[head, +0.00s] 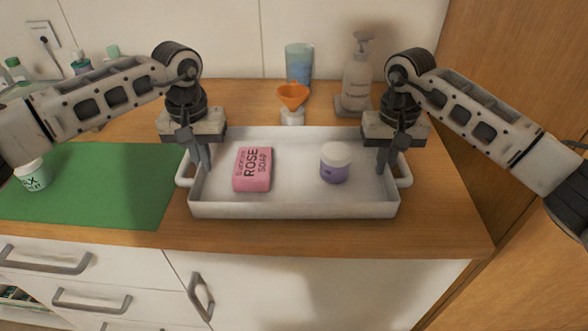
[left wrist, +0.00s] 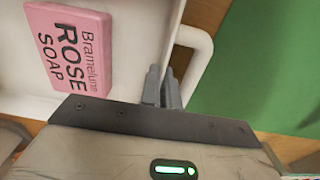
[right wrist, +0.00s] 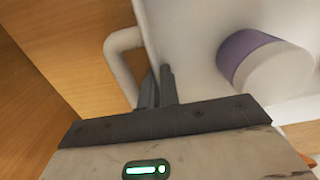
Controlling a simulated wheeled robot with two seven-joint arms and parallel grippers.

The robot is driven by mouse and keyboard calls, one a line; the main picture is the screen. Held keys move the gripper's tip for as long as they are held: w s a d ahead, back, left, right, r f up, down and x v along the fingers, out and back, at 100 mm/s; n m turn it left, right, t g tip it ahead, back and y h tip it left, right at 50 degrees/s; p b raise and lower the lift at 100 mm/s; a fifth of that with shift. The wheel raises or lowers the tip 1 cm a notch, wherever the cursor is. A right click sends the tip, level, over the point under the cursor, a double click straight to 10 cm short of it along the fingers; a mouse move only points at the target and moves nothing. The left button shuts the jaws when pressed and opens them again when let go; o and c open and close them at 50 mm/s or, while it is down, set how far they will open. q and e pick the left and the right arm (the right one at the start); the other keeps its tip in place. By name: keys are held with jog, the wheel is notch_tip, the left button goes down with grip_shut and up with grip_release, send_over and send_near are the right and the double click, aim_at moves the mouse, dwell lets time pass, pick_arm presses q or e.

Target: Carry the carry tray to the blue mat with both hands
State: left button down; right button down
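The white carry tray (head: 300,210) sits level at the middle of the wooden counter, a loop handle at each short end. A pink rose soap (head: 252,169) and a purple jar with a white lid (head: 335,163) stand in it. My left gripper (head: 203,158) points down at the tray's left end; in the left wrist view its fingers (left wrist: 162,88) are close together on the tray wall beside the handle. My right gripper (head: 386,158) is at the right end; its fingers (right wrist: 157,88) pinch the wall there likewise. No blue mat shows; a green mat (head: 110,190) lies at the left.
A white cup (head: 33,178) stands on the green mat's left part. Behind the tray are an orange-topped item (head: 292,97), a blue tumbler (head: 299,63) and a pump bottle (head: 357,75). A wooden panel (head: 510,60) rises at the right. Bottles stand at the back left.

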pick_arm(q)
jog(key=shift+r, duration=0.15)
pick_arm(e)
jog(key=shift+r, duration=0.15)
